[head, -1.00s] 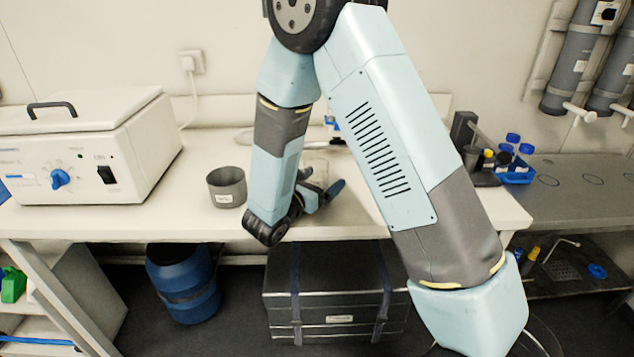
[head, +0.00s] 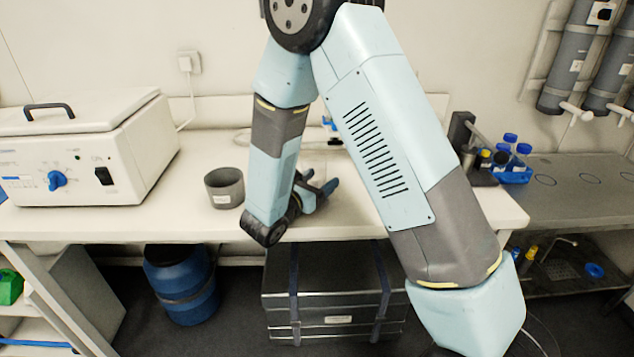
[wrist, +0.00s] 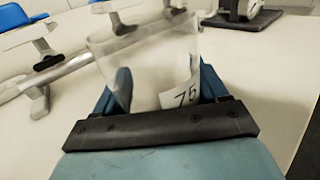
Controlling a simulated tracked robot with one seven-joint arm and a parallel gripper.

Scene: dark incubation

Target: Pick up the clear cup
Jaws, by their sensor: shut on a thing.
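The clear cup (wrist: 148,62) stands between the fingers of my gripper (wrist: 165,84) in the wrist view. It is transparent, with a white label reading 75 on its right side. The gripper is shut on it, with one blue finger seen through the cup's left side and the other at its right. In the head view my gripper (head: 318,187) is low over the front part of the white bench, partly behind my arm. The cup is too faint to make out there. I cannot tell whether its base touches the bench.
A grey cup (head: 224,188) stands on the bench left of my gripper. A white lab machine (head: 80,150) fills the bench's left end. A metal stand (wrist: 75,65) lies beyond the cup in the wrist view.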

